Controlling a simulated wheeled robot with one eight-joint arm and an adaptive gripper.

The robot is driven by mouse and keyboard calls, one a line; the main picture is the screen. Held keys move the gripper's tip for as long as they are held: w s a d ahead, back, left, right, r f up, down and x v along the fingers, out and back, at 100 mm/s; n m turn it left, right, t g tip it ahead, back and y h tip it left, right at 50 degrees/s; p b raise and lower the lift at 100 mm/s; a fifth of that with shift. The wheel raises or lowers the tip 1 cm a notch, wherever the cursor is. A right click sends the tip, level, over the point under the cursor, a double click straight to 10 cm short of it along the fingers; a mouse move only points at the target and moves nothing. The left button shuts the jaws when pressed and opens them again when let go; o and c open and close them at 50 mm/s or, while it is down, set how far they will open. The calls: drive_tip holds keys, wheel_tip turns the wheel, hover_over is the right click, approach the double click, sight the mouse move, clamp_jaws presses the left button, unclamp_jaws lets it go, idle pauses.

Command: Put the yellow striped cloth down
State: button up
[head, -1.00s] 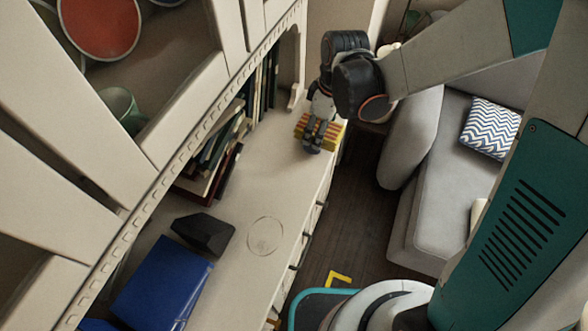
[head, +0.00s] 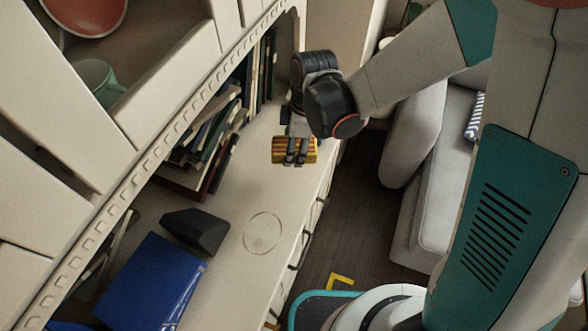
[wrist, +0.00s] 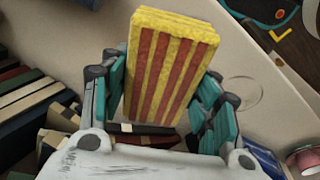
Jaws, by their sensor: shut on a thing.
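The yellow striped cloth (head: 311,150) is a thick folded block with yellow and red stripes. My gripper (head: 296,158) is shut on it, with its fingers against the cloth in the head view. The cloth is over the far part of the pale counter (head: 268,190); I cannot tell whether it touches the surface. In the wrist view the cloth (wrist: 170,70) points away from the palm, between the teal-padded fingers (wrist: 165,100).
Books (head: 205,145) stand and lean in the shelf on the left. A black wedge-shaped object (head: 195,230), a blue binder (head: 150,285) and a clear round outline (head: 263,233) are on the nearer counter. A grey sofa (head: 445,180) stands right, across dark floor. The counter between the cloth and the round outline is clear.

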sight(293, 170)
wheel_tip(293, 170, down, 8)
drive_tip(key=b, duration=0.5)
drive_tip(key=shift+f, duration=0.25)
drive_tip(key=shift+r, duration=0.1)
drive_tip(key=shift+d+f, duration=0.1)
drive_tip(key=shift+f, duration=0.2)
drive_tip(key=shift+s+f+b, duration=0.2)
drive_tip(key=shift+b, duration=0.3)
drive_tip(key=shift+c, duration=0.7)
drive_tip(key=o, duration=1.2)
drive_tip(key=shift+f, duration=0.15)
drive_tip(key=shift+o, duration=0.7)
drive_tip(key=shift+w+f, duration=0.1)
drive_tip(key=shift+w, duration=0.05)
drive_tip(key=shift+r, duration=0.2)
